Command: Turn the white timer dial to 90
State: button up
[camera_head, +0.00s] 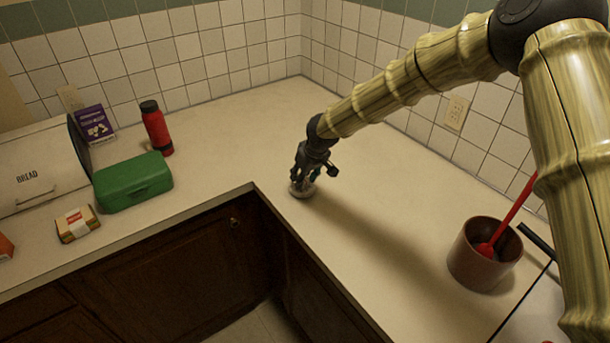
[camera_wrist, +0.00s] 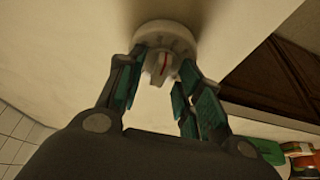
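The white timer dial (camera_head: 301,189) sits on the counter near its inner corner, mostly hidden under my gripper in the head view. In the wrist view the round white timer dial (camera_wrist: 164,42) has a raised knob with a red mark at its middle. My gripper (camera_head: 308,172) points down over it. In the wrist view my gripper (camera_wrist: 160,80) has its two fingers apart, one on each side of the knob, with a gap between them. I cannot tell whether either fingertip touches the dial. No numbers on the dial are readable.
A brown pot (camera_head: 472,262) with a red-handled utensil stands at the right. A green box (camera_head: 133,183), red bottle (camera_head: 157,130), purple box (camera_head: 95,124), bread bin (camera_head: 30,180) and small package (camera_head: 77,223) stand at the left. The counter behind the dial is clear.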

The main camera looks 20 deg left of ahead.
jog(key=shift+c, duration=0.2)
grip_shut()
jog(key=shift+s+f+m+b, duration=0.1)
jog(key=shift+f+m+b, duration=0.2)
jog(key=shift+b, duration=0.25)
jog(key=shift+b, duration=0.3)
jog(key=shift+a+r+m+h+b, duration=0.1)
jog(key=shift+m+h+b, duration=0.3)
jog(key=shift+m, duration=0.3)
jog(key=shift+t, duration=0.3)
jog(key=shift+o, duration=0.2)
grip_release()
